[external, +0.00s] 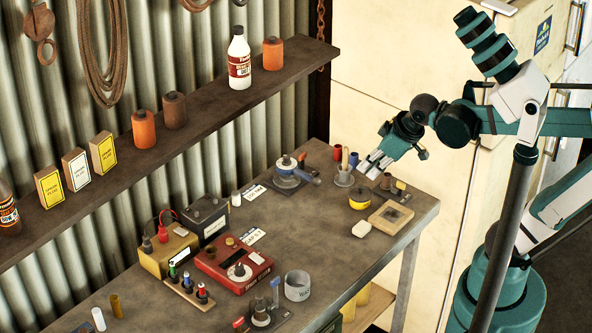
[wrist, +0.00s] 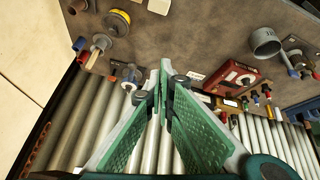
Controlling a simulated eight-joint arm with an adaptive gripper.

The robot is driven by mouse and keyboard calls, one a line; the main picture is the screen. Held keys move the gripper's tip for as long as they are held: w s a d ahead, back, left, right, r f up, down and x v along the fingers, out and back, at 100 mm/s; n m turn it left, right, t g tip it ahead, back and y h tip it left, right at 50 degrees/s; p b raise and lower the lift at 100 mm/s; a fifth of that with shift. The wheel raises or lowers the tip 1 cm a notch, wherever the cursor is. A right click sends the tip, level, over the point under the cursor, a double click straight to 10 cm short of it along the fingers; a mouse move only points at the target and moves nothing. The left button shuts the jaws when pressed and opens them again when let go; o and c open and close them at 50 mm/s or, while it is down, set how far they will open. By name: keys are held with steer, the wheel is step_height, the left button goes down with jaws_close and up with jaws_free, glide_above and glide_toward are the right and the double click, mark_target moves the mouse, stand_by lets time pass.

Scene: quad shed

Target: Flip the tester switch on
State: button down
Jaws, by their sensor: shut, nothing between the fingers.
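The red box (external: 235,262), which looks like the tester, sits on the workbench with a round dial and small fittings on top. It also shows in the wrist view (wrist: 230,78), right of my fingers. I cannot make out for certain which fitting is the switch or how it is set. My gripper (external: 367,168) is above the bench's far right part, well apart from the red box. In the wrist view its fingers (wrist: 163,66) are together and empty.
A yellow box with leads (external: 163,256) and a dark battery (external: 207,220) stand behind the red box. A grey cup (external: 297,286) is in front of it. A cup of tools (external: 344,175) stands near my gripper. A shelf (external: 200,118) runs along the wall.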

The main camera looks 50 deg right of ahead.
steer(key=w+a+r+n+g+p, duration=0.1)
steer(key=w+a+n+p, duration=0.25)
steer(key=w+a, duration=0.3)
steer(key=n+g+p, duration=0.3)
steer(key=n+p, duration=0.2)
steer(key=n, duration=0.6)
glide_above(254, 256)
steer(key=s, duration=0.3)
step_height(254, 256, down, 7)
steer(key=shift+w+f+h, duration=0.2)
steer(key=shift+w+h, duration=0.05)
steer(key=shift+h, duration=0.05)
steer(key=shift+f, duration=0.15)
steer(key=shift+w+f+p, duration=0.2)
steer(key=shift+w+f, duration=0.1)
steer(key=shift+f, duration=1.95)
steer(key=shift+w+f+p, duration=0.2)
steer(key=shift+w+f, duration=0.15)
steer(key=shift+f, duration=1.9)
steer(key=shift+w+f+p, duration=0.2)
steer(key=shift+w+f, duration=0.1)
steer(key=shift+f, duration=1.95)
steer(key=shift+f, duration=0.1)
